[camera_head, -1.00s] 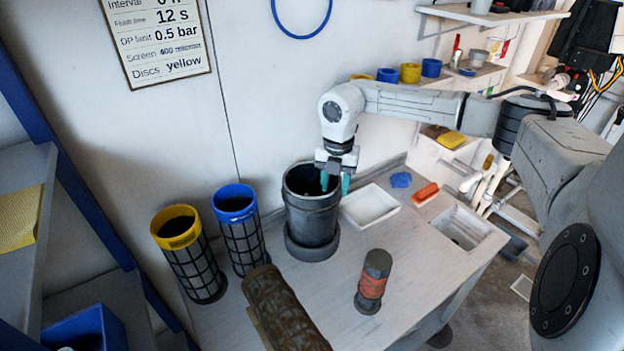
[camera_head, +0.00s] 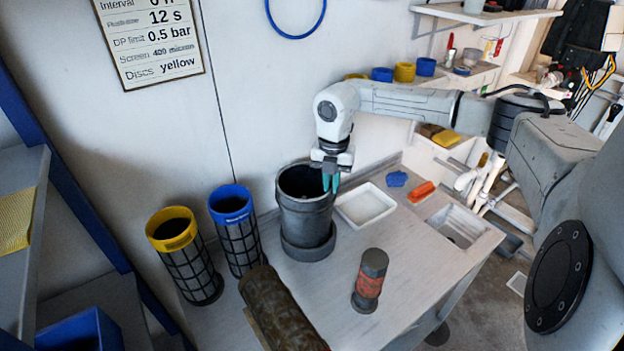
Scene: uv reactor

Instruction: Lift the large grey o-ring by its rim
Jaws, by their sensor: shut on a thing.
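A dark grey cylindrical housing (camera_head: 305,222) stands upright on the bench, open at the top. The large grey o-ring (camera_head: 284,189) seems to sit at its top rim; I cannot clearly tell it from the grey housing. My gripper (camera_head: 331,184) points down at the right side of that rim, its teal fingertips close together. It is shut on the rim there, apparently on the o-ring. The fingertips partly hide that stretch of the rim, and I cannot see a gap under the ring.
Mesh cylinders with a yellow top (camera_head: 182,255) and a blue top (camera_head: 236,230) stand left of the housing. A brown cylinder (camera_head: 275,310) lies in front. A white tray (camera_head: 366,206), a blue lump (camera_head: 397,179), an orange block (camera_head: 421,191) and a grey-red cylinder (camera_head: 370,280) are to the right.

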